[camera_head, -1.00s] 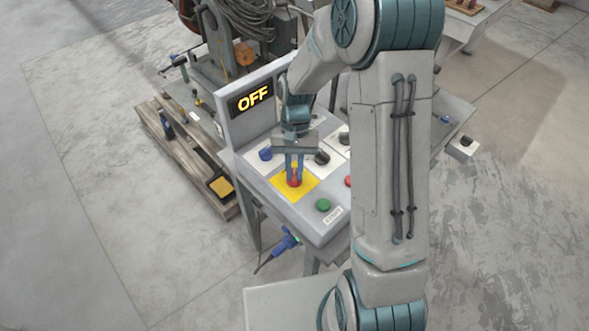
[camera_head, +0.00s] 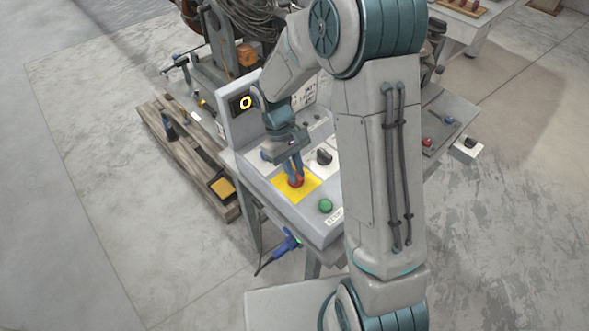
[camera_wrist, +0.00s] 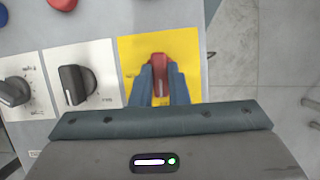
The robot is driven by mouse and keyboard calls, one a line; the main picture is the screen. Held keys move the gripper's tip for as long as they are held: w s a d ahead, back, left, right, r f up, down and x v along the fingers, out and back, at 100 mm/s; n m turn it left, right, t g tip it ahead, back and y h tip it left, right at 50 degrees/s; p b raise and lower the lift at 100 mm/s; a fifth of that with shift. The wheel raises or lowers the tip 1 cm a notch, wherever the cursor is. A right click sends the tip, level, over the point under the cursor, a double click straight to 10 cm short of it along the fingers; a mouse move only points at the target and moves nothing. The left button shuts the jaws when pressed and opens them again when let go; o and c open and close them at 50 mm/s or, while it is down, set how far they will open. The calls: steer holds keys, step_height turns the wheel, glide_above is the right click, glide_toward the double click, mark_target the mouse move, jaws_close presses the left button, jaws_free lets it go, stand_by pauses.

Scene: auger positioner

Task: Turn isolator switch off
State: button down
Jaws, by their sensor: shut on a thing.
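The isolator switch is a red knob (camera_head: 297,182) on a yellow plate (camera_head: 313,183) at the near left of the grey control panel. In the wrist view the red knob (camera_wrist: 161,75) stands upright in the picture on the yellow plate (camera_wrist: 192,45). My gripper (camera_head: 295,178) is shut on the red knob, with a blue finger on each side of it; the fingers also show in the wrist view (camera_wrist: 161,85). The display (camera_head: 246,102) on the panel's upright back shows a yellow letter O, and my arm hides the rest.
A green button (camera_head: 326,206) lies right of the yellow plate. A black knob (camera_head: 324,157) on a white plate is behind it. A blue-handled tool (camera_head: 286,244) hangs at the panel's front. A wooden pallet (camera_head: 185,150) lies on the floor at left.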

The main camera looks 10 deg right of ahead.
steer(key=shift+n, duration=0.3)
steer(key=c, duration=1.4)
jaws_free()
steer(key=b+v, duration=0.1)
steer(key=v, duration=1.3)
steer(key=shift+s, duration=0.2)
steer(key=shift+a, duration=0.1)
steer(key=s+d+r+m+t+y, duration=0.1)
steer(key=s+d+m+t, duration=0.2)
steer(key=s, duration=0.6)
steer(key=s+d+r+m+t+y, duration=0.1)
steer(key=s+d+m+t, duration=0.3)
steer(key=s, duration=0.5)
steer(key=d+r, duration=0.1)
steer(key=d, duration=0.1)
steer(key=shift+s+d, duration=0.2)
steer(key=shift+d, duration=0.2)
